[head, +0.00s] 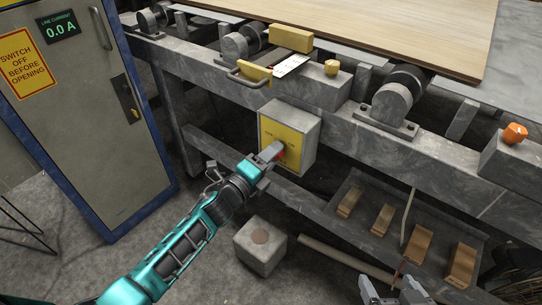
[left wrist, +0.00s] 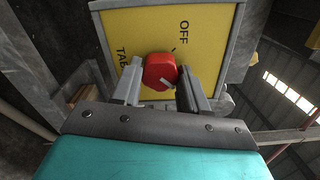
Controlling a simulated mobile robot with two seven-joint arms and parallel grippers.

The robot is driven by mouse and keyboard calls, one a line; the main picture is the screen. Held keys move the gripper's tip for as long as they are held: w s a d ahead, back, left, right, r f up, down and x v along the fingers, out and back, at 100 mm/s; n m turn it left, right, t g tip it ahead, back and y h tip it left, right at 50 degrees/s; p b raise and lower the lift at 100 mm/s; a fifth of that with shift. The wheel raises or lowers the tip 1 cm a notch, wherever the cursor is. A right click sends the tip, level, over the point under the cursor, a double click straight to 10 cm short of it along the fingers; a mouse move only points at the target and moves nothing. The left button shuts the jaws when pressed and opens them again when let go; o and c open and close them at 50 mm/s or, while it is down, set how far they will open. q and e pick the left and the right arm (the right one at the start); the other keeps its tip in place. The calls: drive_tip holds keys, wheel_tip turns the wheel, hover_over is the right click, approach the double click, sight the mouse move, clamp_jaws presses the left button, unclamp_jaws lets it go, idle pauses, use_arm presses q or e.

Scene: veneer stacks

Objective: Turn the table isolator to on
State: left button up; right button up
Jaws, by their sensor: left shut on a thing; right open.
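The table isolator is a grey box (head: 304,153) with a yellow front plate, fixed under the table's front beam. In the left wrist view its yellow plate (left wrist: 205,55) carries the words OFF and TABLE, turned sideways. A red knob (left wrist: 158,70) stands on the plate with a light pointer mark; its exact setting is hard to read. My left gripper (head: 274,154) is shut on the red knob, one finger each side. The knob partly hides the plate's lettering. My right gripper (head: 394,292) is open and empty at the bottom edge, away from the isolator.
A grey cabinet (head: 95,110) with a 0.0 A display stands left. A table (head: 420,30) with a wooden sheet, rollers and a yellow block (head: 290,38) is above. Several wood blocks lie on a lower shelf (head: 344,190). A grey block (head: 260,245) is on the floor.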

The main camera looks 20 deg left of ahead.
use_arm(q)
drive_tip(key=o, duration=1.1)
drive_tip(key=shift+c, duration=0.2)
drive_tip(key=p+v, duration=0.2)
drive_tip(key=v, duration=1.1)
use_arm(e)
drive_tip(key=shift+s+d+r, duration=0.15)
drive_tip(key=shift+d+r, duration=0.2)
drive_tip(key=shift+d, duration=0.05)
drive_tip(key=shift+r, duration=0.1)
